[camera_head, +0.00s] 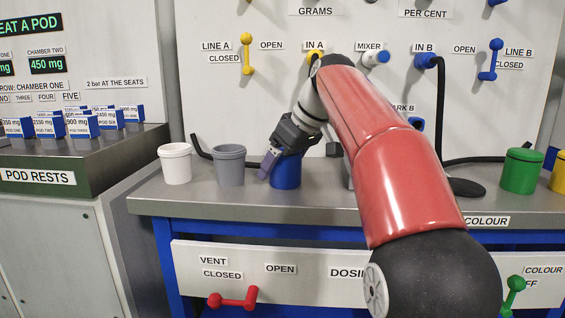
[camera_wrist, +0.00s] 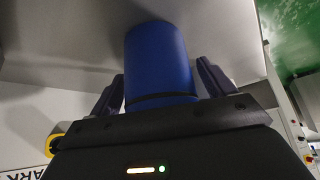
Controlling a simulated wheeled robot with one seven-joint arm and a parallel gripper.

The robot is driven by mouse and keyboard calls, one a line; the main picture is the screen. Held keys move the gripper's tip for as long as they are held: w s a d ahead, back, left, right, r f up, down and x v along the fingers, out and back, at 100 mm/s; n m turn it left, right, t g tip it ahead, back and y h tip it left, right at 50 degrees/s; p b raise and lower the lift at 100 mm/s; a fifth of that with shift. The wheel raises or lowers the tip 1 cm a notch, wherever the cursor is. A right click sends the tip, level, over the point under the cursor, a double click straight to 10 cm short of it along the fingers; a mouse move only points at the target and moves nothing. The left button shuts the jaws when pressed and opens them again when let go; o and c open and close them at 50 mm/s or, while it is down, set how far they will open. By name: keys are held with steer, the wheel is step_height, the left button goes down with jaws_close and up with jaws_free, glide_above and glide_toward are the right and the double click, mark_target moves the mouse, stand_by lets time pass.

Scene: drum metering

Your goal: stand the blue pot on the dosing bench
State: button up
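The blue pot (camera_head: 287,173) stands upright on the grey dosing bench (camera_head: 345,222), right of a grey pot. My gripper (camera_head: 274,160) reaches down over it from above and partly hides it. In the wrist view the blue pot (camera_wrist: 160,62) sits between the two fingers of my gripper (camera_wrist: 163,78), its base toward the bench top (camera_wrist: 75,62). Narrow gaps seem to show between the fingers and the pot's sides, clearer at the right finger, so the fingers look open around it.
A white pot (camera_head: 175,165) and the grey pot (camera_head: 229,167) stand close on the left. A green drum (camera_head: 522,171) and a yellow one (camera_head: 558,173) stand at the right. A black hose (camera_head: 215,157) runs behind the pots. My arm hides the bench's middle.

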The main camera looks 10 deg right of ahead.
steer(key=shift+r, duration=0.3)
steer(key=p+v, duration=0.4)
steer(key=v, duration=0.7)
steer(key=shift+s+d+r, duration=0.2)
steer(key=shift+d+r, duration=0.05)
steer(key=shift+r, duration=0.05)
